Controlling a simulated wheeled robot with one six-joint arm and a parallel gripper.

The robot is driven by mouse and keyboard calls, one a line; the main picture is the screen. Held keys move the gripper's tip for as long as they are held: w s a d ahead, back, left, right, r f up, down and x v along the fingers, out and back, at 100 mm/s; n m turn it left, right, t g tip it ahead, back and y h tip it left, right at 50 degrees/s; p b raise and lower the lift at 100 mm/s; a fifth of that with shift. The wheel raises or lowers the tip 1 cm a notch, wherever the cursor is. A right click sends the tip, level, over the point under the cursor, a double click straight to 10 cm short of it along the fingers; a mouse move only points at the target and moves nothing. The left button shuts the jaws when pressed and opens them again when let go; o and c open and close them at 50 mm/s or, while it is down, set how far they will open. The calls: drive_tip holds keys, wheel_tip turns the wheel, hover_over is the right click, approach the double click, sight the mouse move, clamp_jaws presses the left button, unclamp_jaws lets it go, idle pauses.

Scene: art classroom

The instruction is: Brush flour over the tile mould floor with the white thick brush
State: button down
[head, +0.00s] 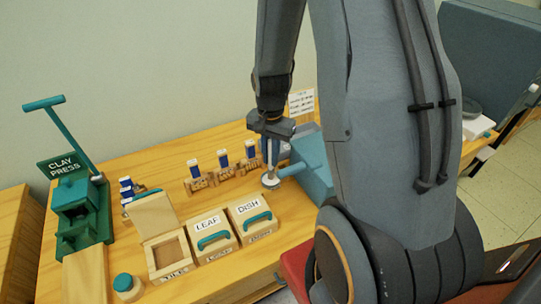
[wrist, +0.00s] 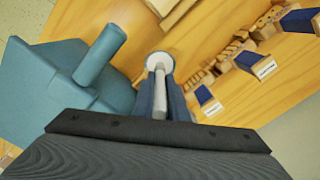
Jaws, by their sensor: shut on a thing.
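My gripper (head: 272,128) points down over the back right of the table and is shut on the white brush (head: 270,162). In the wrist view the white brush (wrist: 160,95) runs away between the fingers (wrist: 161,108). At its far end is a round pale disc with a greyish rim (wrist: 158,63); I cannot tell whether this is the brush head or a small dish under it. The tile mould (head: 172,252) stands front left of the gripper, its lid (head: 153,217) raised and its square floor bare to view. I cannot make out flour on it.
Closed leaf (head: 213,238) and dish (head: 250,218) moulds stand right of the tile mould. Several blue-topped tools (head: 223,160) stand behind in wooden blocks. A blue-grey block with a protruding cylinder (head: 312,162) is close right of the brush. A green clay press (head: 78,215) stands left.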

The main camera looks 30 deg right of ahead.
drive_tip(key=shift+f, duration=0.6)
idle(2.0)
drive_tip(key=shift+s, duration=0.1)
drive_tip(key=shift+r+p, duration=2.65)
drive_tip(key=shift+r, duration=0.9)
